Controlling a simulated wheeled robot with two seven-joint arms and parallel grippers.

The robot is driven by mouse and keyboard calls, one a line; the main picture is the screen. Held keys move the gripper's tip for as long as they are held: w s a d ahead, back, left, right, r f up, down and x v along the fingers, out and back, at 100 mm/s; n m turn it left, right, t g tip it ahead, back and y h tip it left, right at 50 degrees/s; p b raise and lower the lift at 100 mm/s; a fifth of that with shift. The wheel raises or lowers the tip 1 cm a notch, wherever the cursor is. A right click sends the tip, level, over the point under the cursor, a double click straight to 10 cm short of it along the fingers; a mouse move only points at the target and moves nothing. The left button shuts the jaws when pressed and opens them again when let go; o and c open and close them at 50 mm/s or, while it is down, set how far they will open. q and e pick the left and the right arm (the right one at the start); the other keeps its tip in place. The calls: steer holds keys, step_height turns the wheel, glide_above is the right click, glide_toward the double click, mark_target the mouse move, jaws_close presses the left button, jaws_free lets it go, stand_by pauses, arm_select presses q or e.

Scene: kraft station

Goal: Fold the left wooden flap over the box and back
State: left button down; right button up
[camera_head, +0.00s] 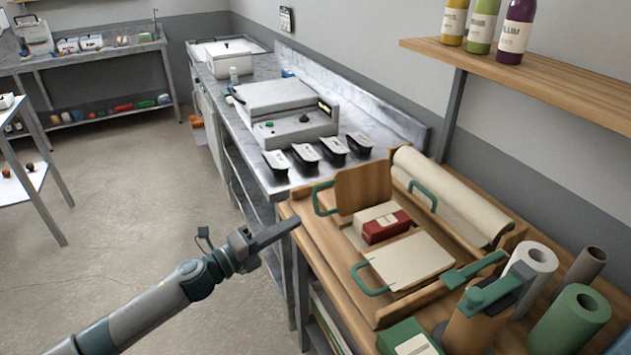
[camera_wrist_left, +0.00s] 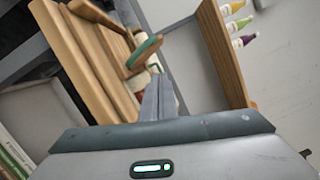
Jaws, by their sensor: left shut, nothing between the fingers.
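The left wooden flap (camera_head: 364,188) stands raised at the left end of the wooden station, with a green handle (camera_head: 322,198) on its left side. The box (camera_head: 386,227), red and white, lies in the station between this flap and a cream panel (camera_head: 410,260) with another green handle (camera_head: 368,279). My left gripper (camera_head: 294,224) is shut and empty, to the left of the station and apart from the flap handle. In the left wrist view its closed fingers (camera_wrist_left: 158,98) point towards the wooden station, with a green handle (camera_wrist_left: 145,50) beyond them. My right gripper is not in view.
A cream paper roll (camera_head: 450,198) lies along the station's back. Paper-towel rolls and a dispenser (camera_head: 485,310) crowd its right end. A steel counter (camera_head: 300,170) with black trays stands beyond. A wooden shelf (camera_head: 530,75) with bottles overhangs. Open floor lies left.

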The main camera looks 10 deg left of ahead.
arm_select(q)
steer(key=shift+s+d+f+n+y, duration=0.25)
steer(key=shift+d+f+n+y, duration=0.05)
steer(key=shift+n, duration=0.1)
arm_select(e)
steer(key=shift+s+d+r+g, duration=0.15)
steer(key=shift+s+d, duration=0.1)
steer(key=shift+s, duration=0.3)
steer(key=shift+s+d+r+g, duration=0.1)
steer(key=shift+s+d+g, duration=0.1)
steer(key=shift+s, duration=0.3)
arm_select(q)
steer(key=shift+w+r, duration=0.1)
steer(key=shift+w, duration=0.05)
